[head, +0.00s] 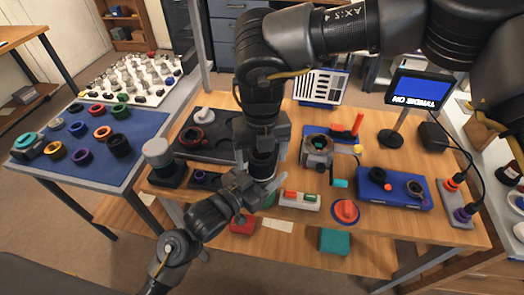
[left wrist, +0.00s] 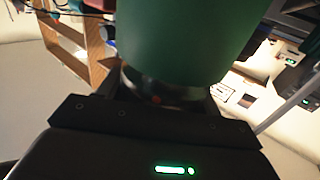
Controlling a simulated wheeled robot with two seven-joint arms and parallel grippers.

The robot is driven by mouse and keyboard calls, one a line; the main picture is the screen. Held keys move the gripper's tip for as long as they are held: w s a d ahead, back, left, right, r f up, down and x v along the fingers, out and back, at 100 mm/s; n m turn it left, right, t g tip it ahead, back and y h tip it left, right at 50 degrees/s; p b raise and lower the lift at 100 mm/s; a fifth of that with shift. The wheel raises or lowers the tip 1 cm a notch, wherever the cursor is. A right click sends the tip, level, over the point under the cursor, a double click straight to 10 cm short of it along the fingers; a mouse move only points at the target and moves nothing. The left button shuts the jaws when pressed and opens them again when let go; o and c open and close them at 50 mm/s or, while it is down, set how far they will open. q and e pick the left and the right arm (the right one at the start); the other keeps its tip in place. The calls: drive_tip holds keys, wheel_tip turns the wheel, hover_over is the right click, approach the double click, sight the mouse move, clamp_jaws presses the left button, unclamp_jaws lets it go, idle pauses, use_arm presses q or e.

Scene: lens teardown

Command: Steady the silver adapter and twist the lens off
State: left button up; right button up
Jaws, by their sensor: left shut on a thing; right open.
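A dark cylindrical lens (head: 262,165) with a pale ring stands upright at the middle of the table in the head view. My right gripper (head: 261,150) points down over it, open, with a finger on each side. My left gripper (head: 256,186) comes in low from the left and is shut on the part under the lens, which looks like the silver adapter; the fingers mostly hide it. In the left wrist view a large green cylinder (left wrist: 190,40) rises above a shiny dark-silver ring (left wrist: 165,90) between the jaws. I cannot tell exactly where lens and adapter meet.
A dark tray (head: 222,143) lies behind left, and a grey-topped cylinder (head: 158,155) stands left. A red button (head: 345,211), a white box with coloured buttons (head: 298,200) and a blue box (head: 400,190) are at right. A blue mat (head: 70,165) holds several rings.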

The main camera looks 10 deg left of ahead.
drive_tip(key=c, duration=1.3)
drive_tip(key=shift+n, duration=1.4)
drive_tip(key=shift+n, duration=1.2)
drive_tip(key=shift+n, duration=1.4)
